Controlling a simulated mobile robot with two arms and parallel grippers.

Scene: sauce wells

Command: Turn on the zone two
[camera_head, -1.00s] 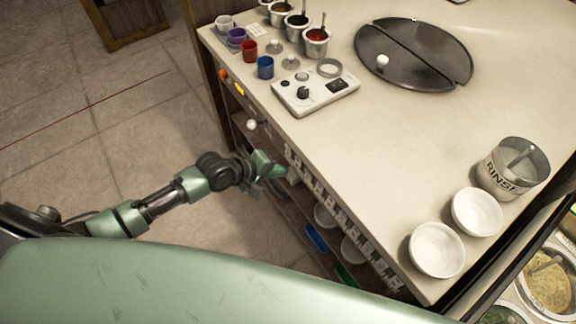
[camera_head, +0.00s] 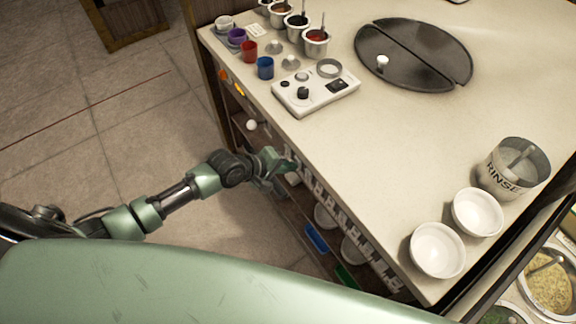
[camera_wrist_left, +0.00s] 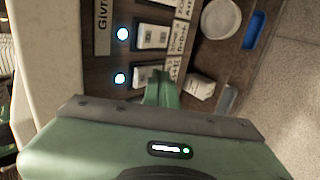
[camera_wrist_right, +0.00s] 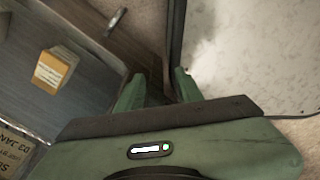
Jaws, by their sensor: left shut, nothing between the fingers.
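A row of white switches (camera_head: 318,193) with labels runs along the counter's front face. In the left wrist view two rocker switches (camera_wrist_left: 152,37) show, each with a lit bluish-white lamp (camera_wrist_left: 122,33) beside it. The lower switch (camera_wrist_left: 146,75) is partly hidden behind my left fingers. My left gripper (camera_head: 285,166) is shut and empty, close to the switch row; its fingertips (camera_wrist_left: 162,84) overlap the lower switch's edge in the wrist view. I cannot tell whether they touch. Which switch is zone two is not readable. My right gripper (camera_wrist_right: 158,88) is open, away from the switches.
A white control box (camera_head: 315,92) with knobs, cups, and a round dark plate (camera_head: 413,55) stand on the counter. White bowls (camera_head: 437,250) and a rinse pot (camera_head: 513,168) are at the right. Shelves below hold bowls and a blue item (camera_head: 316,238).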

